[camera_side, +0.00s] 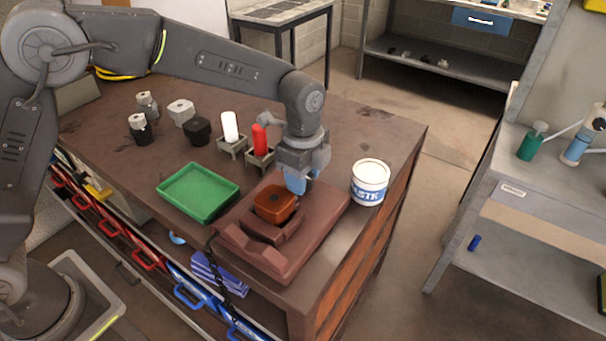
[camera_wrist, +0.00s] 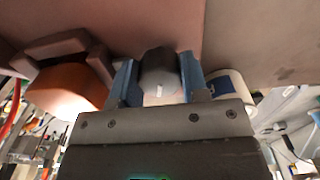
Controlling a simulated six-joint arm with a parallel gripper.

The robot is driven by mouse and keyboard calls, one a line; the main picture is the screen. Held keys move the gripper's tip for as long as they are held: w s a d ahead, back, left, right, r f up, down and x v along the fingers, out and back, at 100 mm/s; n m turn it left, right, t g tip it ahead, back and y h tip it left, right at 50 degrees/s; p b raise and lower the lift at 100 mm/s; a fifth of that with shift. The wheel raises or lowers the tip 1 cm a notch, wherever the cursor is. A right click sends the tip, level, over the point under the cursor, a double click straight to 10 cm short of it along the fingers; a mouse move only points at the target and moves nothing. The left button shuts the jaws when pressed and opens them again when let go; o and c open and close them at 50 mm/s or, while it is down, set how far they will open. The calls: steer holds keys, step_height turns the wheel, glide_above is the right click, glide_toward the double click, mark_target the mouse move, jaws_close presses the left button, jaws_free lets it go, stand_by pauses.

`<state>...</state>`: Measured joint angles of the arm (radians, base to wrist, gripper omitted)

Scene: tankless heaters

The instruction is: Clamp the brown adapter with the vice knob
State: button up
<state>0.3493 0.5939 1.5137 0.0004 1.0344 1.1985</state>
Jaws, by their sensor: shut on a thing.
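The brown adapter (camera_side: 275,202) sits in the reddish-brown vice (camera_side: 262,257) at the front of the bench. It also shows at the left of the wrist view (camera_wrist: 65,90), beside a vice jaw (camera_wrist: 60,48). My gripper (camera_side: 298,186) is down at the vice's far side, just right of and behind the adapter. In the wrist view its blue fingers (camera_wrist: 157,82) are shut on the dark grey vice knob (camera_wrist: 158,65), which has a white mark. The knob is mostly hidden by my gripper in the side view. I cannot tell whether the jaws touch the adapter.
A white paste tub (camera_side: 370,182) stands close right of my gripper. A green tray (camera_side: 199,192) lies left of the vice. Red (camera_side: 260,140) and white (camera_side: 230,127) cylinders stand in grey holders behind, with several grey and black parts farther left. The bench's right rear is clear.

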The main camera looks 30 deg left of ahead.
steer(key=o, duration=0.9)
steer(key=shift+o, duration=0.2)
steer(key=shift+r, duration=0.1)
step_height(320, 180, up, 14)
stand_by(0.4)
